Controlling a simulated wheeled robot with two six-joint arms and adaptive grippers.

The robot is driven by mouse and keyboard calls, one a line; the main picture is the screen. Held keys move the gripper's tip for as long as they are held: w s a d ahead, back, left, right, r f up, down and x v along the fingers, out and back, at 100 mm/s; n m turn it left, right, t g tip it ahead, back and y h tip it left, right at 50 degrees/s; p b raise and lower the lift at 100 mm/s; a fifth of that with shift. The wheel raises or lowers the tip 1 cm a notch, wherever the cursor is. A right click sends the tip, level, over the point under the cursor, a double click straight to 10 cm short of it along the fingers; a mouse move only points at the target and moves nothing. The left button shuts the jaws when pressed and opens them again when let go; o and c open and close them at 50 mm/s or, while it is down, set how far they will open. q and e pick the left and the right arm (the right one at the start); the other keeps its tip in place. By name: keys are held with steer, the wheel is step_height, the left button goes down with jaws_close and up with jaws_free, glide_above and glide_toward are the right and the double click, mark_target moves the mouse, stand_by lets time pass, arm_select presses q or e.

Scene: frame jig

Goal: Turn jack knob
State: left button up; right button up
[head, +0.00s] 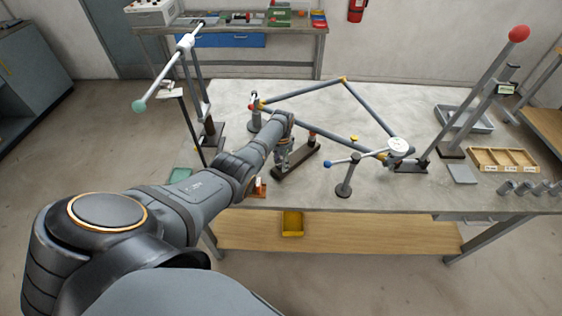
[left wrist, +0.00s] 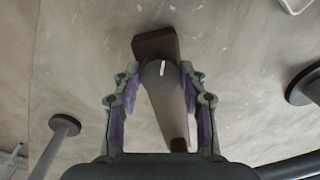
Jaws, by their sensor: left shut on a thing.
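The jack knob (left wrist: 158,76) is a round dark knob with a white line on its top, at the top middle of the left wrist view. It sits above a long dark base bar (left wrist: 153,45), which also shows on the bench in the head view (head: 307,161). My left gripper (left wrist: 160,82) reaches down over the bar, its purple-padded fingers on either side of the knob and closed on it. In the head view my left gripper (head: 283,163) hides the knob. The white line points nearly straight up in the wrist view. My right gripper is out of view.
A grey tube frame (head: 370,107) stands behind and right of the gripper on the bench (head: 230,95). A post with a blue-tipped lever (head: 345,178) stands to the right. A tall stand with a green-tipped bar (head: 165,82) is at left. Wooden tray (head: 503,170) lies far right.

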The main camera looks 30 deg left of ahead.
mark_target(280, 164)
arm_select(q)
steer(key=m, duration=1.2)
steer(key=shift+a+m, duration=0.1)
steer(key=shift+m, duration=0.2)
stand_by(0.4)
steer(key=o, duration=1.1)
steer(key=shift+o, duration=0.2)
steer(key=shift+r, duration=0.1)
step_height(280, 164, up, 12)
steer(key=shift+s, duration=0.2)
